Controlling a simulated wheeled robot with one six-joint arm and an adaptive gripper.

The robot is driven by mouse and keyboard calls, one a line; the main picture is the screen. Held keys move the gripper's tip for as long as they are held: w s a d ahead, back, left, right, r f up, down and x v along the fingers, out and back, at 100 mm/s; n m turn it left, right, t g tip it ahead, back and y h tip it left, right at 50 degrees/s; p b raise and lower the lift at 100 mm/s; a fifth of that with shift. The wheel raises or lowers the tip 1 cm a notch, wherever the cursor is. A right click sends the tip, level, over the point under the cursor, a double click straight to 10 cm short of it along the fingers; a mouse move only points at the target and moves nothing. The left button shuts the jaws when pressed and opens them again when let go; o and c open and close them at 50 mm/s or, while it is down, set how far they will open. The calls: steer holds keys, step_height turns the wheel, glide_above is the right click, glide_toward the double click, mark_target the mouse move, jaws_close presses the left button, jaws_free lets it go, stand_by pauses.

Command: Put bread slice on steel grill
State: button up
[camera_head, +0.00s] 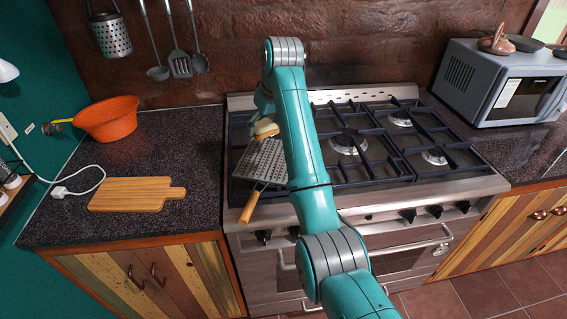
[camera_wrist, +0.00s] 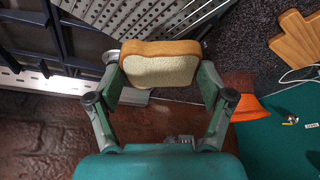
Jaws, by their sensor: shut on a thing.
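The bread slice (camera_wrist: 160,66) is pale with a brown crust and sits between the fingers of my gripper (camera_wrist: 160,82) in the wrist view. In the head view the bread slice (camera_head: 266,128) shows at the far edge of the steel grill (camera_head: 262,160), partly behind my arm. My gripper is shut on it. The steel grill is a perforated plate with a wooden handle (camera_head: 251,204), lying on the left part of the stove. In the wrist view the grill (camera_wrist: 160,18) is beyond the bread. Whether the bread touches the grill I cannot tell.
The gas stove (camera_head: 440,181) has black grates and burners. A wooden cutting board (camera_head: 130,195) and an orange bowl (camera_head: 106,119) are on the left counter. A microwave (camera_head: 500,85) stands at the right. Utensils hang on the brick wall.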

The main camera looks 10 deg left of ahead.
mark_target(273, 157)
steer(key=shift+w+d+m, duration=0.2)
steer(key=shift+d+m, duration=0.1)
steer(key=shift+d, duration=0.75)
steer(key=shift+d+f, duration=0.15)
steer(key=shift+f, duration=0.2)
step_height(273, 157, down, 9)
steer(key=shift+f, duration=0.1)
steer(key=shift+f, duration=0.1)
steer(key=o, duration=0.7)
steer(key=shift+o, duration=0.2)
steer(key=v, duration=1.2)
steer(key=shift+s, duration=0.15)
